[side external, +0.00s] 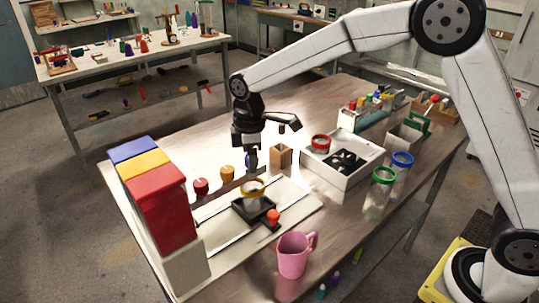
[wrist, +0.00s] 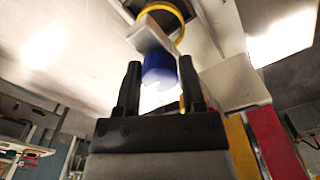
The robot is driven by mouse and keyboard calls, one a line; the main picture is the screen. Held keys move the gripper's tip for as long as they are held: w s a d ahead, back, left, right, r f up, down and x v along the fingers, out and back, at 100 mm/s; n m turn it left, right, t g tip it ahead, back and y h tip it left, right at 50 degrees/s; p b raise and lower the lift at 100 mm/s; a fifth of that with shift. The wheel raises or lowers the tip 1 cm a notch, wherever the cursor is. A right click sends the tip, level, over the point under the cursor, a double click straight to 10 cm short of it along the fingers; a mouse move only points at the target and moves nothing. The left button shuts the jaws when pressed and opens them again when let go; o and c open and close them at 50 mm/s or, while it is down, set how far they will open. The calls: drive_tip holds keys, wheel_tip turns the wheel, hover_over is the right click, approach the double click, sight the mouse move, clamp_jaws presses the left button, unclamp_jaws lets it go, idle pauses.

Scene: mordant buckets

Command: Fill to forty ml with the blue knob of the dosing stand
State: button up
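The dosing stand has blue, yellow and red blocks (side external: 155,180) stacked along its left side and a row of knobs. The red knob (side external: 200,186) and yellow knob (side external: 227,173) are uncovered. My gripper (side external: 251,163) points down at the blue knob, the farthest one, and largely hides it there. In the wrist view the blue knob (wrist: 160,72) is between my two fingers (wrist: 160,80); whether both press on it is unclear. A yellow-rimmed vessel (side external: 253,187) stands on the black plate of the stand; its rim also shows in the wrist view (wrist: 180,14). Its fill level is not readable.
A small red-topped knob (side external: 273,216) is beside the black plate. A pink jug (side external: 293,256) stands at the front. A wooden block (side external: 281,155), a white tray (side external: 328,172) with a red-rimmed vessel (side external: 320,143), and green- and blue-rimmed vessels (side external: 383,177) are to the right.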

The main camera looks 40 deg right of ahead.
drive_tip(key=c, duration=0.5)
drive_tip(key=shift+n, duration=5)
